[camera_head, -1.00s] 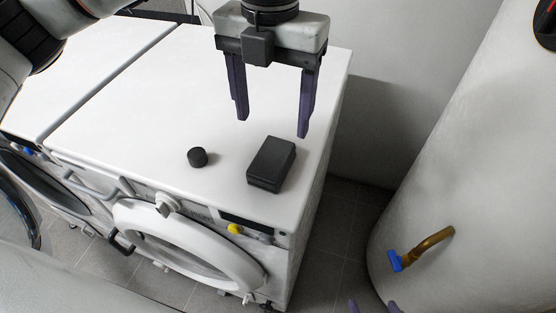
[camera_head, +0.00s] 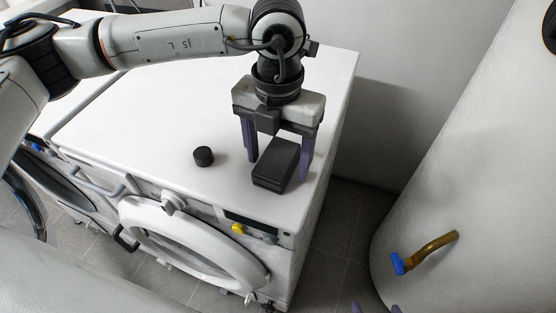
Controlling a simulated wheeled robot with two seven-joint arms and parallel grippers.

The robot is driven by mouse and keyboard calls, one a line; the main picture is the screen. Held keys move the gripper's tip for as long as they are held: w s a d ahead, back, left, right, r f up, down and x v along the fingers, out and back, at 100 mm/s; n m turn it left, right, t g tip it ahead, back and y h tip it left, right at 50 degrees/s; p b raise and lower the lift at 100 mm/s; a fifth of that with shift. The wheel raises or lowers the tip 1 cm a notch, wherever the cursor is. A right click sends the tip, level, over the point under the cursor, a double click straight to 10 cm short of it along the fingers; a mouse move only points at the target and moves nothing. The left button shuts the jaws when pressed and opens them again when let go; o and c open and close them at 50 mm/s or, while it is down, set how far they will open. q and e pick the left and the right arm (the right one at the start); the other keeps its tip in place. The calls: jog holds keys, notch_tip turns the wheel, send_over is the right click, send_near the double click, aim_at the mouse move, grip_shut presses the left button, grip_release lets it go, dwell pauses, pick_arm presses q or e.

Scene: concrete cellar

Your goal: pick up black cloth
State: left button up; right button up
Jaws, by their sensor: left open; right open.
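The black cloth (camera_head: 275,165) looks like a dark, folded rectangular block. It lies on the white top of the washing machine, near its front right corner. My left gripper (camera_head: 278,165) points down over the cloth, open, with one purple finger on each side of it. The cloth's far end is partly hidden by the gripper. I cannot tell whether the fingers touch it. Only the purple fingertips of my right gripper (camera_head: 375,308) show at the bottom edge; they are apart and empty.
A small black round cap (camera_head: 203,156) stands on the machine top, left of the cloth. The washing machine (camera_head: 140,120) has a second machine to its left. A large white tank (camera_head: 470,170) with a brass tap (camera_head: 435,245) stands at the right. A wall is behind.

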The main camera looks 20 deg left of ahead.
pick_arm(q)
jog(key=c, duration=1.1)
